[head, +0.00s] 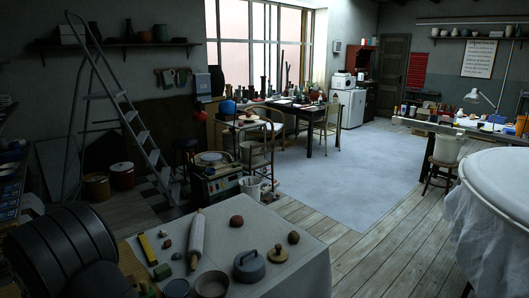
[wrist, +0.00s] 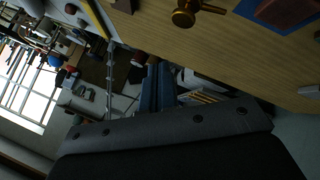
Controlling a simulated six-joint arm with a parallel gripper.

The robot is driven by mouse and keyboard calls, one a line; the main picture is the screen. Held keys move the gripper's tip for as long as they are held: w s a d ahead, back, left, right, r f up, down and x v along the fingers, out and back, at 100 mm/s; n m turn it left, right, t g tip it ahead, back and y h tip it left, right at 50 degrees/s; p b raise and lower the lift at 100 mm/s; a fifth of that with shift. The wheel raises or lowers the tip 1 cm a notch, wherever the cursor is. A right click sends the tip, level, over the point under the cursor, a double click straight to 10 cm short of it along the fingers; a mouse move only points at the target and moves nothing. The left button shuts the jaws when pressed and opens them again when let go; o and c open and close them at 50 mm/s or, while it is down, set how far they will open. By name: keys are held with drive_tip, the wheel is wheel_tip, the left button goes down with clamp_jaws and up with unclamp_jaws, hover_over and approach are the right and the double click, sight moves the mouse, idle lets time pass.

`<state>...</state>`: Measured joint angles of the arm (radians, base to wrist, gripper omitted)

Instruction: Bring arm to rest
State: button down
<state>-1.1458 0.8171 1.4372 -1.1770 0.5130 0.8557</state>
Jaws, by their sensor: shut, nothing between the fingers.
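My gripper (wrist: 158,68) shows in the wrist view as two dark blue-grey fingers close together, beyond a wide dark body with bolts along the lower edge. It is shut with nothing visible between the fingers. Past the fingertips is a pale wooden surface (wrist: 215,50), apart from them as far as I can tell. A brass-coloured knobbed piece (wrist: 186,14) and a reddish block (wrist: 284,12) on a blue patch lie on that surface. In the head view I cannot make out the fingers.
A stepladder (head: 145,140) stands at left. A white round tub (head: 505,185) is at right. Open floor (head: 350,180) lies between.

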drive_tip(key=shift+f, duration=2.55)
drive_tip(key=shift+r, duration=0.1)
